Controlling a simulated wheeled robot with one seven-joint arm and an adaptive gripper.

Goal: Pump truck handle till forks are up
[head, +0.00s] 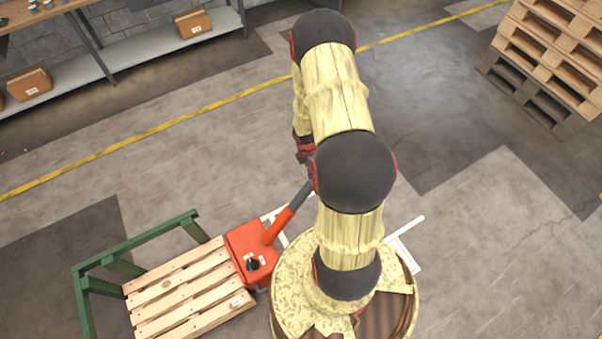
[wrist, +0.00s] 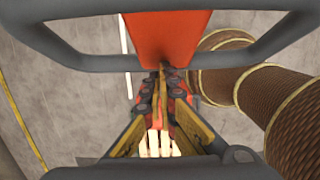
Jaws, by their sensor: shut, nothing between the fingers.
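The red pallet truck (head: 244,250) stands at lower centre in the head view, at the right end of a wooden pallet (head: 178,296). Its red handle shaft (head: 278,226) slants up to the right, turning dark grey near the top, where my arm hides the end. In the wrist view the handle's grey loop (wrist: 262,50) and red middle (wrist: 160,35) fill the top. My gripper (wrist: 161,80) points down at the loop, its fingers together and empty. Whether it touches the loop I cannot tell. The forks are hidden under the pallet.
A green frame (head: 135,243) surrounds the pallet's far and left sides. Stacked pallets (head: 550,55) stand at upper right. A shelf (head: 150,50) with cardboard boxes (head: 192,22) runs along the back wall. A yellow floor line (head: 190,116) crosses open concrete.

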